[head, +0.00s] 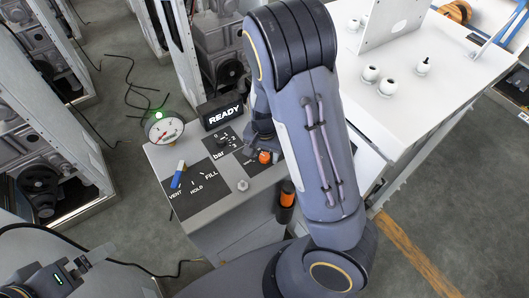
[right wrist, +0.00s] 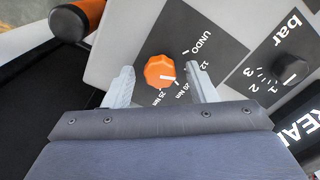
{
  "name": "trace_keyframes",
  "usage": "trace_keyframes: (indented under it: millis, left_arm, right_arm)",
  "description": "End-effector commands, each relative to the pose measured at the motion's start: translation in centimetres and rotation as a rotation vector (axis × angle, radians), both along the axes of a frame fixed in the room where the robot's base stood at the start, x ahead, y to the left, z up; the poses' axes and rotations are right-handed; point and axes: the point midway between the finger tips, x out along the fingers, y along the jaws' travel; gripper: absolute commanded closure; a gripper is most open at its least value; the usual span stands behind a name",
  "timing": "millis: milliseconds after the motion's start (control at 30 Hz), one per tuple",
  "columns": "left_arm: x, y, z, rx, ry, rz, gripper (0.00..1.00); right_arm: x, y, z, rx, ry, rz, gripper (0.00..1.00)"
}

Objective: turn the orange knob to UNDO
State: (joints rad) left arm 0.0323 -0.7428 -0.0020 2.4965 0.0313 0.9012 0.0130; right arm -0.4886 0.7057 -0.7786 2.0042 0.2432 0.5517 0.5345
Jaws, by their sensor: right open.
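The orange knob (head: 264,157) is on the grey panel, just below my right gripper (head: 260,136), which my right arm mostly hides. In the right wrist view the knob (right wrist: 160,70) lies between the two open fingertips of the right gripper (right wrist: 161,84), with a gap on each side. Its white pointer mark points right and slightly down, toward the 12 and 20 Nm marks, away from the UNDO label (right wrist: 190,38). My left gripper (head: 92,258) is at the lower left, away from the panel; its jaw opening is unclear.
A black bar dial (right wrist: 291,68) sits beside the knob. A READY display (head: 222,113) and a round gauge (head: 164,128) stand behind the panel. A blue-and-white lever (head: 178,174) is at the left. An orange-and-black handle (head: 287,196) is at the panel's front right.

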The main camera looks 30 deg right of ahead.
Motion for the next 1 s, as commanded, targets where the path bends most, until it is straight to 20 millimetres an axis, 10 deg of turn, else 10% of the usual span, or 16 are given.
trace_keyframes:
  millis: [433, 1000]
  left_arm:
    - [0.0, 0.01, 0.01, 0.0, 0.0, 0.0, 0.0]
    - [0.0, 0.0, -0.29, 0.0, 0.0, 0.0, 0.0]
  right_arm:
    - [-0.01, 0.01, 0.04, 0.0, 0.0, 0.0, 0.93]
    - [0.03, -0.03, 0.05, 0.002, -0.001, 0.203, 0.93]
